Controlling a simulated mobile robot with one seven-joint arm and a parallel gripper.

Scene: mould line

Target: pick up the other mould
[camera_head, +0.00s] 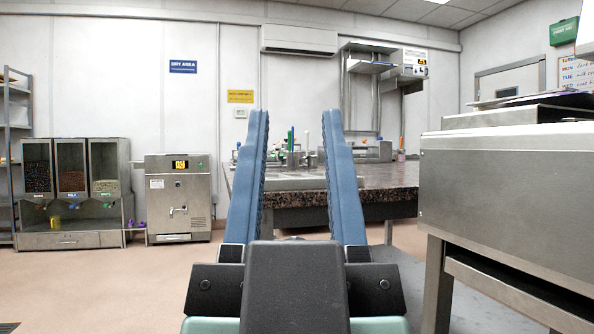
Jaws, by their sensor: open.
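My gripper (294,118) is open and empty in the head view. Its two long blue fingers point away from me, with a wide gap between them. Beyond the fingers stands a dark granite-topped table (385,181). Small items on the table show through the gap, but they are too small and too far off for me to make out a mould among them. Part of the table is hidden behind the fingers.
A large stainless steel unit (505,190) stands close on the right. On the left are a three-bin dispenser (71,240) and a steel machine with a tap (178,222). The floor (110,285) in front of them is clear.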

